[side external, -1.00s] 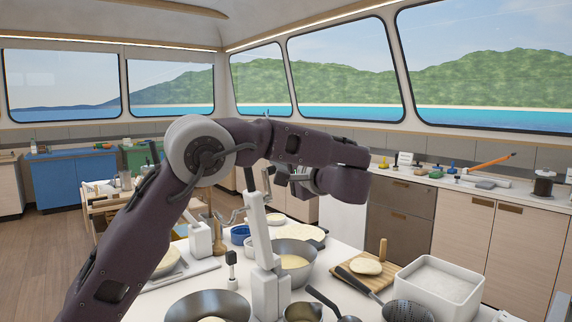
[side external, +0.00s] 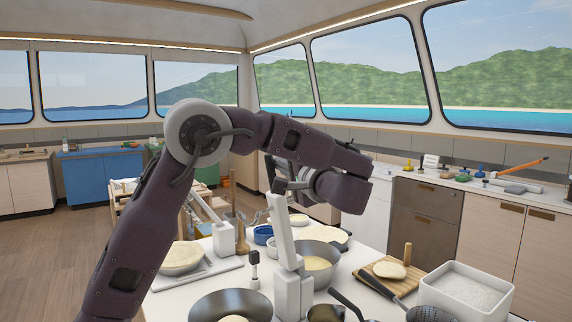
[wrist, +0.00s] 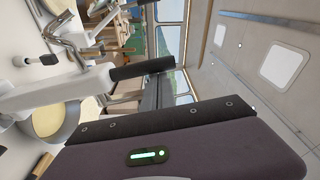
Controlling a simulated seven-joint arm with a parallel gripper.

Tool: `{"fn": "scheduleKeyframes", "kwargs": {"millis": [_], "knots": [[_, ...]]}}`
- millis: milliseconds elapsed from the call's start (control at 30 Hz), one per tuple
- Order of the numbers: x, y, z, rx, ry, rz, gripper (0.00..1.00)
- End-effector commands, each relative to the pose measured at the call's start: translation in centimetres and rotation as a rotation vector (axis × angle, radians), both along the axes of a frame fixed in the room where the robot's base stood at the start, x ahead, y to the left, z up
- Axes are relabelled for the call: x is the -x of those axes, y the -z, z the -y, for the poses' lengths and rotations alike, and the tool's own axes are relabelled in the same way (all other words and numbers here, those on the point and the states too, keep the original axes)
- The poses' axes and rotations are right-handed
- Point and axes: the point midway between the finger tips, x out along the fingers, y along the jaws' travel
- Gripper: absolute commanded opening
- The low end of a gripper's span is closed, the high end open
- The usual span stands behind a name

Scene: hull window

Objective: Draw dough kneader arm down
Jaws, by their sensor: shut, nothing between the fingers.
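The dough kneader arm (side external: 283,232) is a pale, nearly upright lever, raised above its white base (side external: 292,292) beside a metal bowl of dough (side external: 318,262). My gripper (side external: 288,185) is beside the top of this lever in the side view, shut and empty. Part of it is hidden by my wrist, and I cannot tell whether it touches the lever. The fingertips do not show clearly in the wrist view.
A dark pan (side external: 230,305) stands in front. A white device (side external: 223,238) with a slanted arm stands at left by a pie dish (side external: 182,257). A cutting board (side external: 385,278) with dough and a white bin (side external: 468,292) are at right. The worktop is crowded.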

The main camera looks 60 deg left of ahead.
Motion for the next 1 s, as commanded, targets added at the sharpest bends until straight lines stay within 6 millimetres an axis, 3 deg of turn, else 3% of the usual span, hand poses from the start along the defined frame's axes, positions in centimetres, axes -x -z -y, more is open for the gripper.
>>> {"fn": "scheduleKeyframes", "kwargs": {"millis": [167, 467, 833, 1000], "knots": [[2.4, 0.4, 0.0, 0.001, 0.0, 0.084, 0.0], [9.0, 2.9, 0.0, 0.0, -0.001, 0.34, 0.0], [16.2, 8.5, 0.0, -0.003, 0.001, 0.683, 0.0], [18.8, 11.9, 0.0, -0.004, 0.003, 0.732, 0.0]]}}
